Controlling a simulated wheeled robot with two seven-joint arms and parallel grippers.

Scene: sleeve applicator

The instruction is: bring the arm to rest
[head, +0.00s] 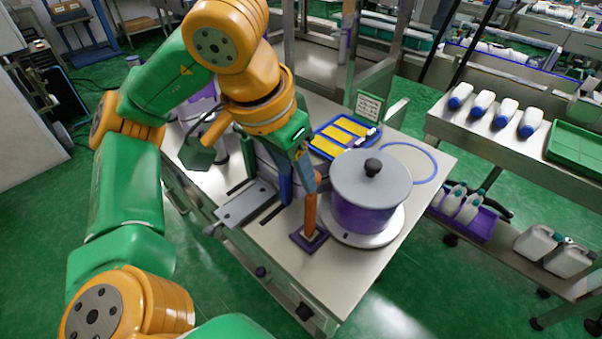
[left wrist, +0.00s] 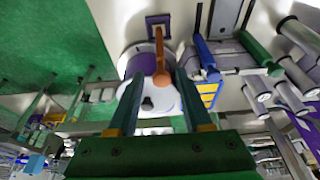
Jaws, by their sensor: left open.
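My left arm reaches in from the left over the steel bench. My left gripper (head: 309,176) is close above or beside the top of an orange post (head: 311,213) on a dark square base, left of the purple drum. In the left wrist view its two fingers (left wrist: 160,118) are apart, with nothing visibly held between them. The orange post (left wrist: 161,66) shows beyond and between them; I cannot tell whether they touch it. The purple drum (head: 361,217) has a grey lid (head: 352,180) with a black knob. My right gripper is not in view.
A blue upright (head: 285,187) and a grey plate (head: 246,204) are left of the post. A blue tray with yellow pieces (head: 343,136) lies behind. Bench (head: 352,267) room is clear at the front. A shelf with several white bottles (head: 507,112) stands right.

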